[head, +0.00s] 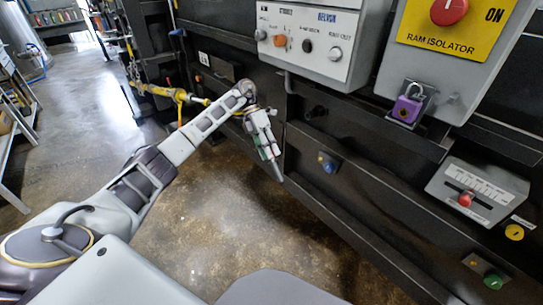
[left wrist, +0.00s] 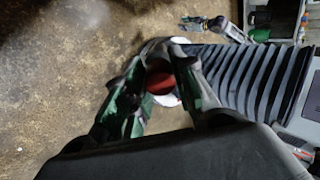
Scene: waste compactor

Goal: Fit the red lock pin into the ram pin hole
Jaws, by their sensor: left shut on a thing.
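The red lock pin shows as a round red end (left wrist: 160,83) between the fingers of my left gripper (left wrist: 158,70) in the left wrist view. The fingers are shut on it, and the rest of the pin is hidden. In the head view my left gripper (head: 272,158) hangs pointing down, in front of the black machine side. The pin is too small to make out there. I cannot tell which opening is the ram pin hole.
The black machine wall (head: 375,185) runs along the right. It carries a grey control box (head: 307,45), a purple padlock (head: 407,108), a blue fitting (head: 327,162), a red-knobbed box (head: 470,195) and a green button (head: 493,281). The floor (head: 215,225) below my arm is clear.

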